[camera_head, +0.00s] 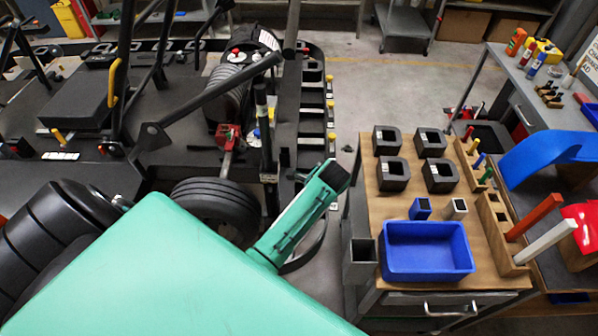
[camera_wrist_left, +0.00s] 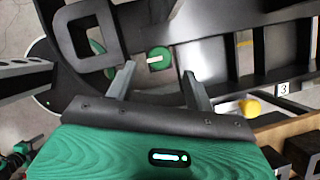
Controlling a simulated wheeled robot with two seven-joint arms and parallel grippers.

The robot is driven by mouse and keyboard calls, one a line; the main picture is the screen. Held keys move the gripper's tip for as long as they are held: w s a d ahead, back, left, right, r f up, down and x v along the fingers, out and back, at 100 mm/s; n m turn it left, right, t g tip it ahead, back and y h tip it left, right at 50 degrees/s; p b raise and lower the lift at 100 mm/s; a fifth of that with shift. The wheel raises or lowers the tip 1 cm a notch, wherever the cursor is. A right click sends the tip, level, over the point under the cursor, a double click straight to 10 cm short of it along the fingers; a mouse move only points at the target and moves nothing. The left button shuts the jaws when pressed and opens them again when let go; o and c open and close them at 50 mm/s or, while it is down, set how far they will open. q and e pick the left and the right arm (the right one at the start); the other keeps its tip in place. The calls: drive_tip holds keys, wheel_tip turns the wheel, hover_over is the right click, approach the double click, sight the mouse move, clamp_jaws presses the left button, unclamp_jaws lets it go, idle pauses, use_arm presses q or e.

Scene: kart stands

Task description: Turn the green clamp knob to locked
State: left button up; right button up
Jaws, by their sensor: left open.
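A round green clamp knob (camera_wrist_left: 159,60) with a pale bar across its face shows in the left wrist view, on a dark frame part. It lies beyond my left gripper (camera_wrist_left: 160,76), between the lines of its two grey fingers. The fingers are spread apart and empty; contact with the knob is not visible. In the head view my teal left arm crosses the lower middle and ends in a black wrist; its fingers and the clamp knob cannot be made out there. More green shows behind the left finger, partly hidden. My right gripper is not in view.
A black kart (camera_head: 225,205) fills the left of the head view. A slotted black rail (camera_head: 313,105) with yellow knobs runs beside it. A wooden-topped cart (camera_head: 380,208) with a blue bin (camera_head: 427,266) and black blocks stands right of my arm. Open floor lies behind the cart.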

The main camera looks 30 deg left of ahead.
use_arm(q)
drive_tip(key=shift+p+x, duration=0.4)
drive_tip(key=shift+x, duration=2)
drive_tip(key=c, duration=0.9)
